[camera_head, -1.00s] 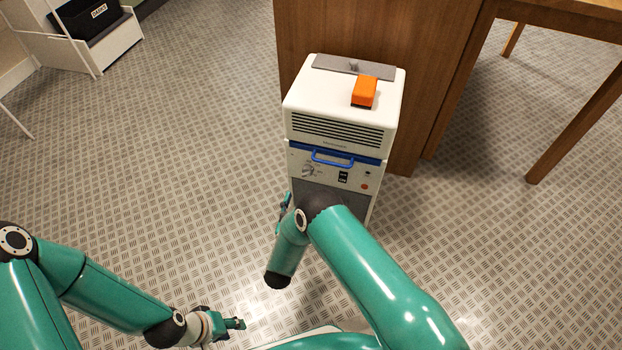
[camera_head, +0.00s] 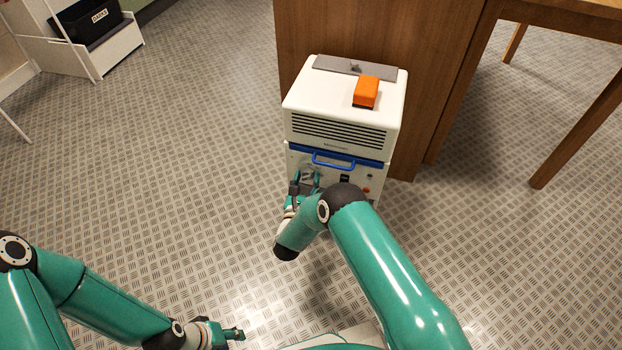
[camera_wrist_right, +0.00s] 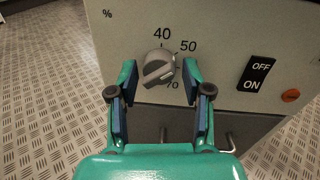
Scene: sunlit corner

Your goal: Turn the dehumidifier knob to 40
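The dehumidifier (camera_head: 345,108) is a white box with a blue handle (camera_head: 333,160) above its control panel. Its grey knob (camera_wrist_right: 158,65) shows in the right wrist view below the marks 40 and 50, with 70 at its lower right. The knob's ridge lies slanted, lower left to upper right; I cannot tell which end points. My right gripper (camera_wrist_right: 160,82) is open, one finger on each side of the knob, with visible gaps. In the head view my right gripper (camera_head: 304,184) is at the panel and partly covers the knob. My left gripper (camera_head: 236,334) is low, far from the dehumidifier; its opening is unclear.
An OFF/ON switch (camera_wrist_right: 257,74) and an orange button (camera_wrist_right: 290,95) are right of the knob. An orange object (camera_head: 366,91) and a grey strip (camera_head: 352,66) are on top of the dehumidifier. A wooden panel (camera_head: 375,35) stands behind it.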

